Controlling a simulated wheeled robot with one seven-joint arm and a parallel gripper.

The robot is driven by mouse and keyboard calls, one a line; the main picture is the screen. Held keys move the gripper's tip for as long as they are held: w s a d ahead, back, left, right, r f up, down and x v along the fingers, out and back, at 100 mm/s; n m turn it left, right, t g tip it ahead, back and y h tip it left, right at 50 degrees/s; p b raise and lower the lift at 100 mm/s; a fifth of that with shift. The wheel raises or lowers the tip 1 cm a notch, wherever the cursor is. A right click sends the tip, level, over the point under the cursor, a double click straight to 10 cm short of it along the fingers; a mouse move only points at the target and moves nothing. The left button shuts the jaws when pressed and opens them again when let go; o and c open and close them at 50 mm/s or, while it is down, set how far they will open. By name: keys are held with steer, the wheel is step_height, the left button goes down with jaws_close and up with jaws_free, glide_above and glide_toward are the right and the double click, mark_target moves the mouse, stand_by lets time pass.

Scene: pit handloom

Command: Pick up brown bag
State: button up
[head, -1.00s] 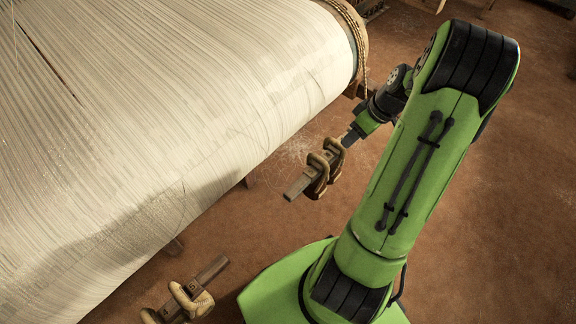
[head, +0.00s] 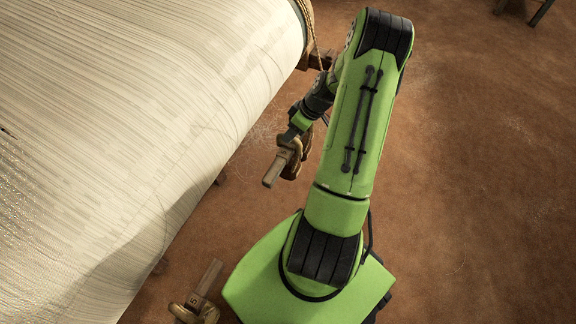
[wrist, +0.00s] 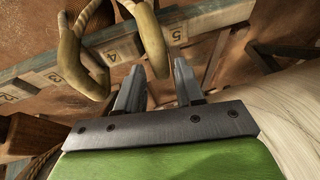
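I cannot make out a brown bag in either view. My gripper (wrist: 158,84) shows in the wrist view with its two grey fingers apart and nothing between them. A thick tan loop (wrist: 150,38) hangs just ahead of the fingers, with another tan loop (wrist: 72,55) to its left. They hang by a wooden rail (wrist: 45,78) marked with numbers. In the head view, my arm's end is close beside the loops (head: 290,158) on a short piece of the rail (head: 272,174); the fingertips are not clear there.
The loom's wide roll of pale threads (head: 120,120) fills the left side. Another wooden piece with loops (head: 205,285) is at the lower left. The brown floor (head: 480,190) is clear on the right. A dark wooden leg (head: 541,13) stands at the top right.

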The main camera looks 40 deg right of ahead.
steer(key=b+x, duration=0.1)
steer(key=x, duration=0.2)
steer(key=shift+f, duration=0.3)
steer(key=shift+r, duration=0.1)
jaws_close()
steer(key=shift+w, duration=0.1)
stand_by(0.8)
